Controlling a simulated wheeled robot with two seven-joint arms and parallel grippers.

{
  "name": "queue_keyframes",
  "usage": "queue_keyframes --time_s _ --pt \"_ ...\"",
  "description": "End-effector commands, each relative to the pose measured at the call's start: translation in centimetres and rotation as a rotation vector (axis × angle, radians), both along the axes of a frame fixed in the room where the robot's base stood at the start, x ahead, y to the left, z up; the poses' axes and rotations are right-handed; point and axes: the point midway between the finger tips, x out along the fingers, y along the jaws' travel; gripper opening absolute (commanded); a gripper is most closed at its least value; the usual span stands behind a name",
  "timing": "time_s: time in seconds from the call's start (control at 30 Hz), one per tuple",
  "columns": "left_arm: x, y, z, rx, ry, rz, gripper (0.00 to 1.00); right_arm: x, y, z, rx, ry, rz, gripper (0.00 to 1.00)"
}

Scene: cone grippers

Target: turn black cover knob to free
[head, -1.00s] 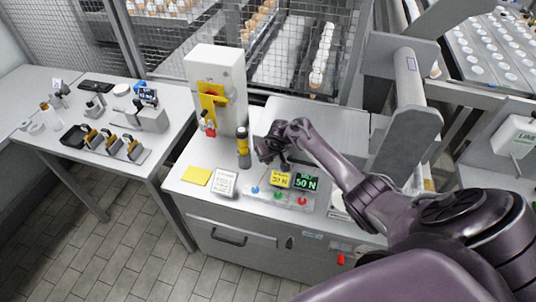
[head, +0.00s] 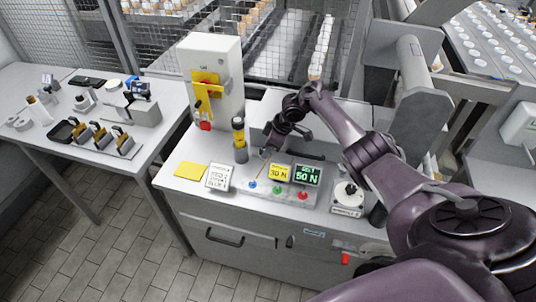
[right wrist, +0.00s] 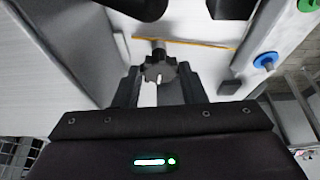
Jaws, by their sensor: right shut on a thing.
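A black lobed knob (right wrist: 158,70) with a white mark on its face shows in the right wrist view. It sits between the two fingers of my right gripper (right wrist: 160,88), which is shut on it. In the head view my right gripper (head: 268,148) is at the back of the bench top, just behind the button panel, and the knob is hidden or too small to make out there. My left gripper is not in view.
The button panel (head: 265,194) has blue, green and red buttons and two lit displays. A signal column (head: 240,140) stands close left of the gripper, by a white box (head: 222,75) with a yellow plate. A round dial unit (head: 348,197) stands at right.

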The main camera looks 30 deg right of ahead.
Motion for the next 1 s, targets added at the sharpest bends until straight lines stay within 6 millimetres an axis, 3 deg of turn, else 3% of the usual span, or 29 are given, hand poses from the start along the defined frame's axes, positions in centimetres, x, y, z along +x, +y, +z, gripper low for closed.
queue_keyframes --time_s 0.03,0.3,0.87,0.9,1.0 --pt "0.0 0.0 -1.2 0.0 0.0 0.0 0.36 0.0 -0.1 -0.6 -0.002 0.001 0.027 0.15" --pt "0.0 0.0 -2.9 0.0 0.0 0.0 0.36 0.0 -0.2 -0.3 -0.002 0.003 0.129 0.15" --pt "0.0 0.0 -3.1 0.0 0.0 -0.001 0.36 0.0 -0.2 -0.1 -0.002 0.003 0.16 0.15" --pt "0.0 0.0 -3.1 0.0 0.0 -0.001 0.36 0.0 -0.2 -0.1 -0.002 0.003 0.16 0.4" --pt "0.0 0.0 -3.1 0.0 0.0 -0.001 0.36 0.0 -0.2 -0.1 -0.003 0.003 0.159 0.53"
